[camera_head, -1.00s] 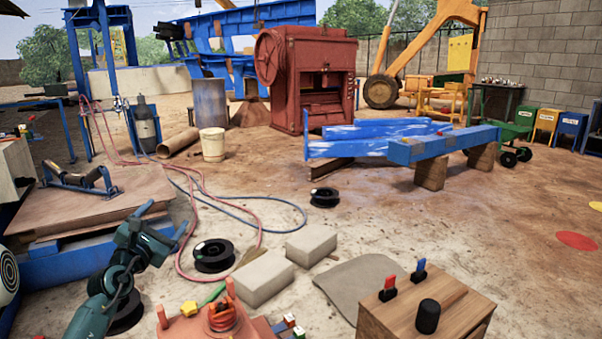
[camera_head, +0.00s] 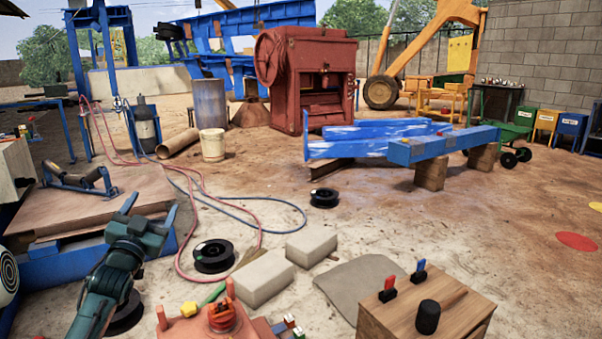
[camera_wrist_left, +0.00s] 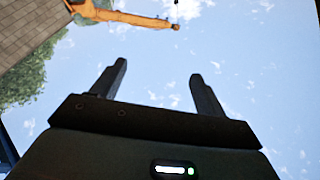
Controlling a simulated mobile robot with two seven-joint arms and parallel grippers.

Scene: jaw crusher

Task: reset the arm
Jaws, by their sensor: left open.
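My left arm comes in from the lower left in the head view. Its gripper (camera_head: 150,211) is raised in front of the wooden platform, fingers spread and pointing up, with nothing between them. In the left wrist view the same gripper (camera_wrist_left: 159,70) has its two dark fingers apart against open sky, and no object is between them. My right gripper is in neither view.
Below and right of my left arm is a red-orange stand (camera_head: 196,328) with upright pegs. Pale blocks (camera_head: 262,279), a black spool (camera_head: 213,256) and hoses lie on the ground. Open ground extends right.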

